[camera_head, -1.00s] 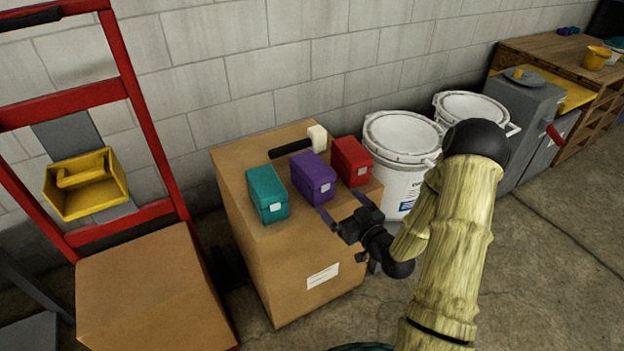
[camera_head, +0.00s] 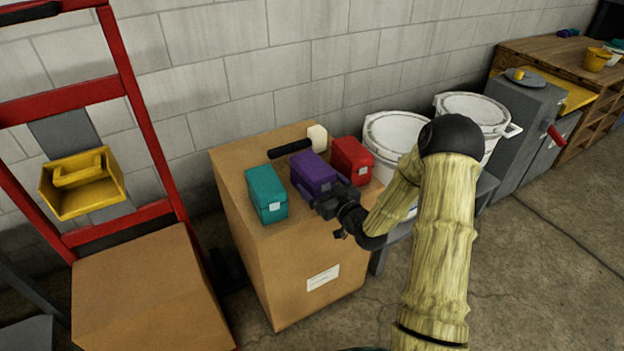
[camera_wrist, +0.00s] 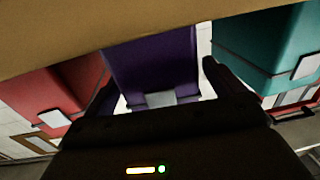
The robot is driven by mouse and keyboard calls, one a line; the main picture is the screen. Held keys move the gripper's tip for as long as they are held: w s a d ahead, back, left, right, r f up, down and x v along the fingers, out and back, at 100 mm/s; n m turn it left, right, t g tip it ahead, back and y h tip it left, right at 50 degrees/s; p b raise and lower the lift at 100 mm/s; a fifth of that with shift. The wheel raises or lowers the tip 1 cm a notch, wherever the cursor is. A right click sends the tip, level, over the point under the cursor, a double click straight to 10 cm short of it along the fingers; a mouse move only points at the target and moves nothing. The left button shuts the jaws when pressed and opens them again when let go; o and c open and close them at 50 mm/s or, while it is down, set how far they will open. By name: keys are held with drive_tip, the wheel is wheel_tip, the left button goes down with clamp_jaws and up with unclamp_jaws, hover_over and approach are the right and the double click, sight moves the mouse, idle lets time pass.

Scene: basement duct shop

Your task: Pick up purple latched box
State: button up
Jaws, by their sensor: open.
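The purple latched box (camera_head: 312,174) stands on top of a cardboard carton (camera_head: 285,262), between a teal latched box and a red one. My gripper (camera_head: 333,190) is at the box's near end, low on it. In the wrist view, the purple box (camera_wrist: 152,62) with its pale latch shows between my two open fingers (camera_wrist: 160,84), one on each side. Whether the fingers touch the box cannot be told. My gripper hides part of the box's front in the head view.
The teal box (camera_head: 267,193) is close on the left and the red box (camera_head: 352,160) close on the right. A mallet (camera_head: 298,145) lies behind. White buckets (camera_head: 397,135) stand right of the carton, by the block wall. A red hand truck (camera_head: 150,140) is at the left.

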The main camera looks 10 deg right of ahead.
drive_tip(key=shift+x, duration=1.6)
drive_tip(key=shift+s, duration=0.1)
drive_tip(key=c, duration=1.3)
